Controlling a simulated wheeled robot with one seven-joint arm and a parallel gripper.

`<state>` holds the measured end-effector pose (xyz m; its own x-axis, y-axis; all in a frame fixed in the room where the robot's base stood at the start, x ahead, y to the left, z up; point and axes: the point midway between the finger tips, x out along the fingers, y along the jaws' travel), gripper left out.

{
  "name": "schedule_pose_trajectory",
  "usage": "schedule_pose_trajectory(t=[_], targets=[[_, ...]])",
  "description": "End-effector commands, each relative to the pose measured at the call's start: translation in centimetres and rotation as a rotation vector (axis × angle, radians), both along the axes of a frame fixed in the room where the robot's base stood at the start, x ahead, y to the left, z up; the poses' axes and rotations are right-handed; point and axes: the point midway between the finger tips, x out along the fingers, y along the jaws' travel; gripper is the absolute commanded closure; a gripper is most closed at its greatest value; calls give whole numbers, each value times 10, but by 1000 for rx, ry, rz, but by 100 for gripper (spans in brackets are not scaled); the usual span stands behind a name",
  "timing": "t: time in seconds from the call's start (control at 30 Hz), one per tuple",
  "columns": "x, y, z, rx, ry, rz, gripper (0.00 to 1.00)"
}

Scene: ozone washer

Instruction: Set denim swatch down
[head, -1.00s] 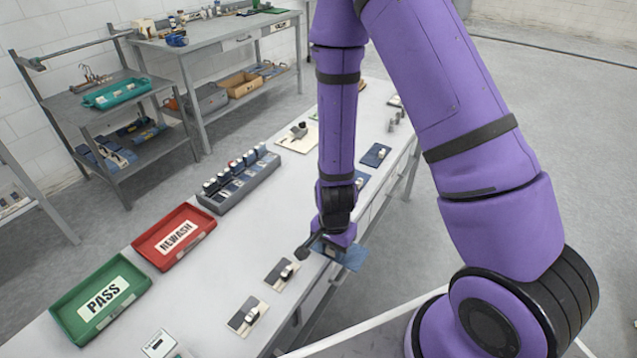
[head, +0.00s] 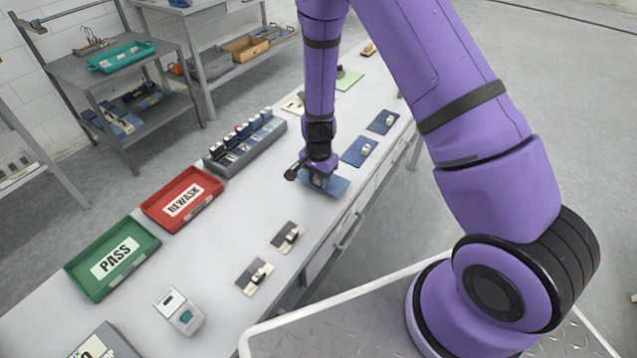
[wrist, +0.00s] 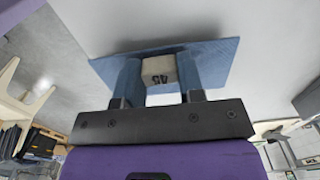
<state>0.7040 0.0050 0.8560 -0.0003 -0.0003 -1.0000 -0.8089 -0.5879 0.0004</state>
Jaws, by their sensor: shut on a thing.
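My gripper (head: 319,179) is shut on the denim swatch (head: 336,187), a flat blue piece, over the white table near its front edge. In the wrist view my gripper (wrist: 160,88) has its two fingers on either side of a pale block (wrist: 158,70) with dark marking, which sits on the blue swatch (wrist: 212,60). The swatch looks close to the table top; I cannot tell whether it touches it.
Two other blue swatches (head: 359,151) and (head: 383,122) lie to the right. Two grey-and-beige cards (head: 287,237) and (head: 254,276) lie nearer. A grey rack (head: 245,146), a red REWASH tray (head: 183,200) and a green PASS tray (head: 112,258) line the far side. Bare table lies around my gripper.

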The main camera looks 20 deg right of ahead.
Motion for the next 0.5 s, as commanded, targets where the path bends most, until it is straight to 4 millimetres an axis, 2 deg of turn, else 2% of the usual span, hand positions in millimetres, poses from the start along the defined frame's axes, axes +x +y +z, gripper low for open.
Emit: schedule_pose_trajectory(t=[0.03,0.17,0.5], targets=[[-1,-1,-9,0,4,-1,88],[0,0,-23,0,1,-1,88],[0,0,-25,0,0,0,88]])
